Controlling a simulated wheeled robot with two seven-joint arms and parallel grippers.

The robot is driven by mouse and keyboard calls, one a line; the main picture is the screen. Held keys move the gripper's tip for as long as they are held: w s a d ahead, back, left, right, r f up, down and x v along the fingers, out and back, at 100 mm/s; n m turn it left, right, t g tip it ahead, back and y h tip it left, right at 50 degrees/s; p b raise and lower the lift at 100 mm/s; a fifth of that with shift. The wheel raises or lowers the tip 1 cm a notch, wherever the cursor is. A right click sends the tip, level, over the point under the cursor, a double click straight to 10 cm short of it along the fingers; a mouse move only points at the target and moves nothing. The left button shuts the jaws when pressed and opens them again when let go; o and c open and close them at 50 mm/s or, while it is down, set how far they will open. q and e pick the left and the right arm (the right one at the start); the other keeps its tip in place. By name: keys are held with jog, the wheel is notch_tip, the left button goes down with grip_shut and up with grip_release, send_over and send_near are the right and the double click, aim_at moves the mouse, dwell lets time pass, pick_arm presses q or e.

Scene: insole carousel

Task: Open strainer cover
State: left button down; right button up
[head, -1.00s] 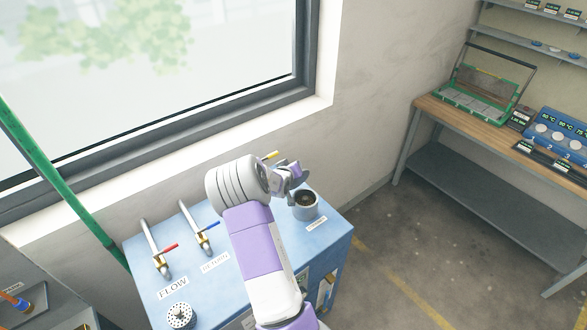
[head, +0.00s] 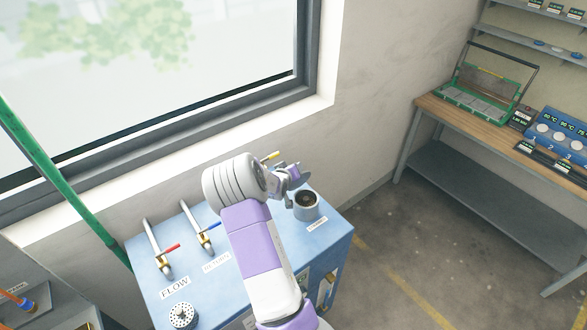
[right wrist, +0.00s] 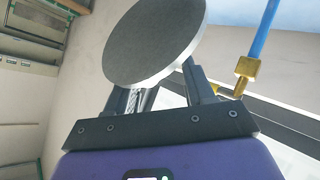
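The strainer (head: 306,206) is a grey, round pot at the back right corner of the blue cabinet top. Its top is open and shows a dark inside. My right gripper (head: 290,178) is just above and to the left of the pot. In the right wrist view, a round cover (right wrist: 155,42) with a dark flat face and white rim sits at the fingertips of my right gripper (right wrist: 163,82). The fingers appear shut on it, with the contact partly hidden behind the disc. The cover is clear of the pot. My left gripper is not in view.
The blue cabinet (head: 225,285) has pipes with a red lever (head: 171,247) and a blue lever (head: 213,226) at left. A yellow lever (head: 270,156) stands behind my right wrist. A perforated round fitting (head: 182,314) is at front left. A workbench (head: 470,130) stands at right.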

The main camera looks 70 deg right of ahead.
jog(key=w+a+r+p, duration=0.1)
jog(key=a+r+p, duration=0.1)
jog(key=a+r, duration=0.3)
jog(key=shift+w, duration=0.15)
dwell(0.5)
jog(key=shift+a, duration=0.1)
dwell(0.3)
jog(key=v, duration=0.7)
jog(key=shift+a, duration=0.25)
jog(key=shift+r, duration=0.1)
